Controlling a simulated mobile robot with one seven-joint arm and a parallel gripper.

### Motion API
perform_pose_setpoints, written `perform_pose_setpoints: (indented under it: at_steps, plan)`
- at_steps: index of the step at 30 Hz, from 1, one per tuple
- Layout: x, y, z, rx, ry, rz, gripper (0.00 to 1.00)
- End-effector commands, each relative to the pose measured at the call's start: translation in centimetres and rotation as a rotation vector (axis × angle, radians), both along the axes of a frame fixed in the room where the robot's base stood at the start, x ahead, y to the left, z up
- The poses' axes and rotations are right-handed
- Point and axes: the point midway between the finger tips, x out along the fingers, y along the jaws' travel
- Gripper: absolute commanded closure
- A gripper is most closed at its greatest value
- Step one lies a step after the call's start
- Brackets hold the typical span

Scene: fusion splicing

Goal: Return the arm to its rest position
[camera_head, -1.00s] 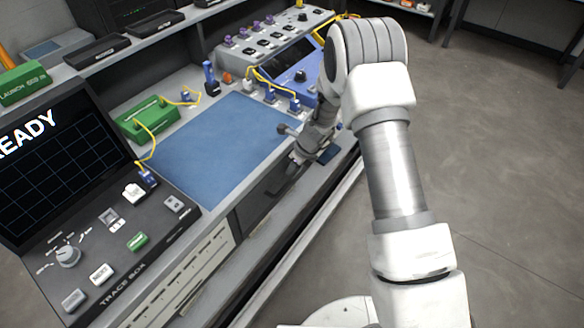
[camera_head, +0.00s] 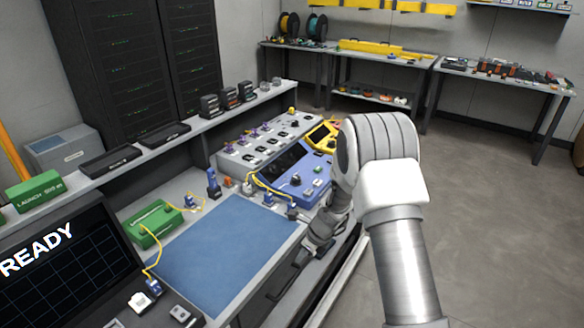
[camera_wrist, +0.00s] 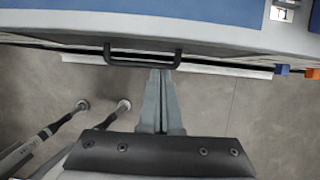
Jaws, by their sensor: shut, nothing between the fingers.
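My white and silver arm reaches up from the bottom right of the head view, bends at a large white joint, and runs down towards the bench front. My gripper (camera_wrist: 160,80) shows in the wrist view with its two grey fingers together and nothing between them. The fingers point at the bench front, near a dark drawer handle (camera_wrist: 143,60); I cannot tell whether they touch it. In the head view the fingertips are hard to make out beside the bench edge.
The bench holds a blue mat (camera_head: 215,255), a green box (camera_head: 153,222), a blue device (camera_head: 295,175) and a screen reading READY (camera_head: 50,265). A dark rack (camera_head: 130,70) stands behind. Side tables (camera_head: 500,80) line the far wall. The floor (camera_head: 480,200) at right is clear.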

Motion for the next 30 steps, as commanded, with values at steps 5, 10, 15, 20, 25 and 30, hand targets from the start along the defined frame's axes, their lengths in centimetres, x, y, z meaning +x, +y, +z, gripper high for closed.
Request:
perform_pose_setpoints:
  at_steps: [5,10,15,20,25,30]
  plan:
    - [0.0,0.0,2.8,-0.009,-0.043,0.078,1.0]
    - [-1.0,-0.2,9.5,-0.048,-0.145,0.291,1.0]
    - [-3.4,-0.8,16.1,-0.114,-0.253,0.535,1.0]
    - [-6.4,-1.6,21.5,-0.191,-0.346,0.758,1.0]
    - [-10.2,-2.8,26.3,-0.291,-0.432,0.989,1.0]
    - [-14.6,-4.1,30.0,-0.409,-0.5,1.217,1.0]
